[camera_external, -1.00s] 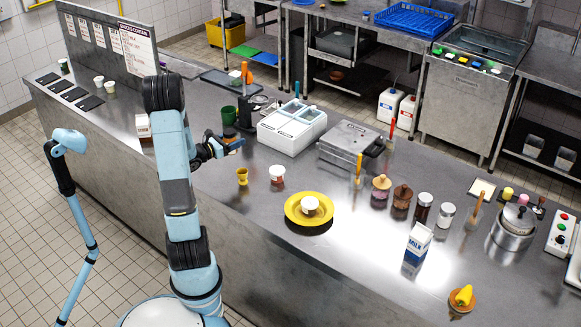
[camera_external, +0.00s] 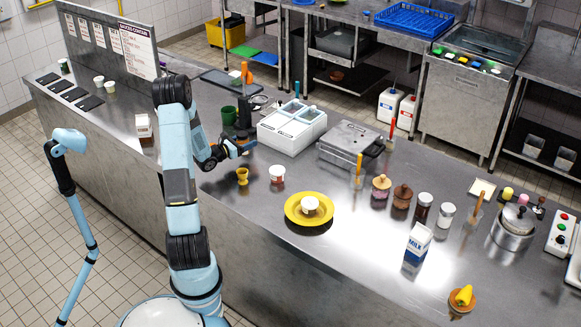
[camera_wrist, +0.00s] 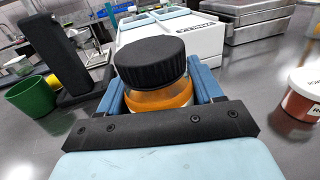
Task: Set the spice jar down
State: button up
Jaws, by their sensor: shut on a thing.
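The spice jar (camera_wrist: 152,66) has a black ribbed lid and orange-brown contents in a clear body. It sits between the blue fingers of my gripper (camera_wrist: 155,100) in the wrist view, with a finger against each side. My gripper (camera_external: 232,148) is shut on it. In the external view, my gripper is at the left-middle of the steel counter (camera_external: 262,218), behind the yellow egg cup. The jar is hard to make out there, and its base is hidden in the wrist view, so I cannot tell whether it touches the counter.
A green cup (camera_wrist: 32,96) and a black stand (camera_wrist: 68,60) are left of the jar. A white two-lidded container (camera_external: 292,125) is behind it. The yellow cup (camera_external: 242,176), a red-brown tub (camera_external: 277,174) and a yellow plate (camera_external: 290,212) are in front. Bare counter lies between them.

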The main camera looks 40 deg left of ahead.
jog(key=shift+w+f, duration=0.15)
jog(key=shift+f, duration=0.05)
jog(key=shift+w+a+f, duration=0.1)
jog(key=shift+f, duration=1.5)
jog(key=shift+f, duration=0.1)
jog(key=o, duration=1.2)
jog(key=shift+o, duration=0.2)
jog(key=v, duration=1.2)
